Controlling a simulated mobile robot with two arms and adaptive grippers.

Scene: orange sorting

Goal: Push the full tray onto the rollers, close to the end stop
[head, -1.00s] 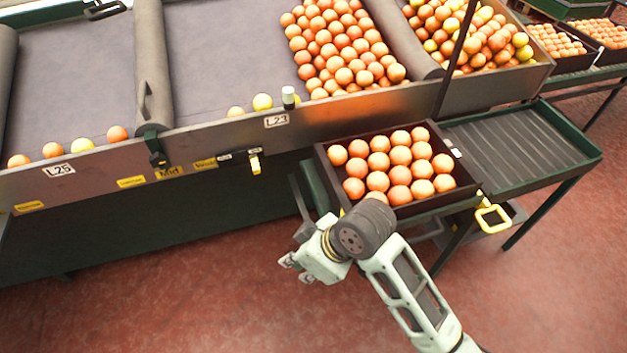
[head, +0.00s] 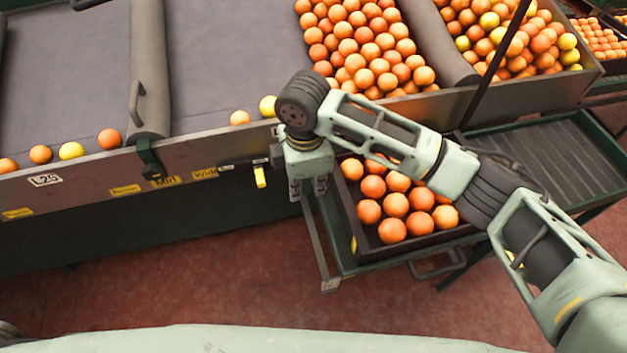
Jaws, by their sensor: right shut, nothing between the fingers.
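The dark tray (head: 420,242) is full of oranges and sits on the green stand beside the sorting bench. My right arm crosses above it and hides its right part and some oranges. The grey rollers (head: 545,160) lie to the right of the tray, partly behind my arm. My right gripper (head: 308,188) points down just left of the tray's left end, fingers shut and empty. I cannot tell whether it touches the tray. My left gripper is out of view. I cannot make out the end stop clearly.
The bench front (head: 100,185) runs behind the gripper, with a yellow-tagged lever (head: 260,176) close to its left. Orange piles (head: 365,45) lie on the bench above. The red floor (head: 200,280) in front is clear.

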